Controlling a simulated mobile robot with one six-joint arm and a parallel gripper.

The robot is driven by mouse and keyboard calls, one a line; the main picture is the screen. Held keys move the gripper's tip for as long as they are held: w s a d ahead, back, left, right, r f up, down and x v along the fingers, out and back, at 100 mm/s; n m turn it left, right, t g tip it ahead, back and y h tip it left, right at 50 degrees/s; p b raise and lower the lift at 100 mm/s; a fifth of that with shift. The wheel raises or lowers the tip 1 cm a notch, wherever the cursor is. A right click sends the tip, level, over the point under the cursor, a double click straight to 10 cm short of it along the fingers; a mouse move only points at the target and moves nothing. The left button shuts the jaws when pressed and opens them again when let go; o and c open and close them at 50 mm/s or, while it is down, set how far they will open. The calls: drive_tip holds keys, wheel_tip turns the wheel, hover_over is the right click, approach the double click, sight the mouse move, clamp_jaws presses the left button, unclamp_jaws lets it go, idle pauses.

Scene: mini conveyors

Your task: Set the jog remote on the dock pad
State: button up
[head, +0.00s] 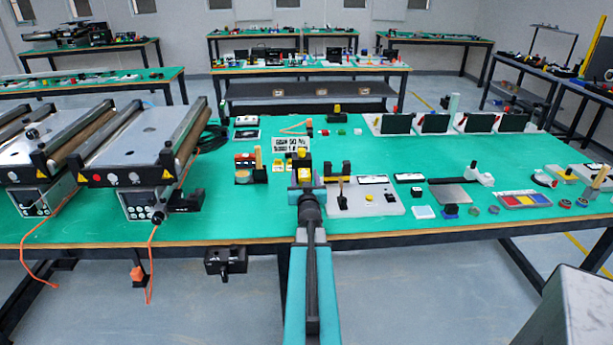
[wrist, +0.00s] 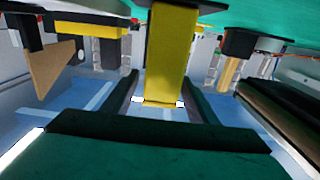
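A yellow block with a black end, which looks like the jog remote (head: 304,173), stands near the front middle of the table. It also shows as a yellow bar (wrist: 170,50) in the wrist view, reaching from the green surface down between my fingers. My gripper (head: 307,190) is in front of it in the head view. In the wrist view my gripper (wrist: 160,88) has its dark fingers apart, one on each side of the yellow bar, with narrow gaps visible. I cannot tell which piece is the dock pad.
A light grey fixture plate (head: 375,207) lies just right of my gripper. Mini conveyors (head: 140,145) fill the left end. Bare green table (head: 450,152) shows behind the fixtures.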

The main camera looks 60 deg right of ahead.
sight(305, 179)
drive_tip(key=shift+a+r, duration=0.1)
drive_tip(key=shift+r, duration=0.05)
drive_tip(key=v, duration=0.6)
drive_tip(key=shift+s+r, duration=0.1)
drive_tip(key=shift+r, duration=0.1)
drive_tip(key=p+v, duration=0.2)
drive_tip(key=p, duration=0.4)
drive_tip(key=shift+s+a+f, duration=0.1)
drive_tip(key=shift+a, duration=0.1)
drive_tip(key=p+v, duration=0.3)
drive_tip(key=p, duration=0.3)
drive_tip(key=shift+f, duration=0.15)
idle(0.5)
idle(0.9)
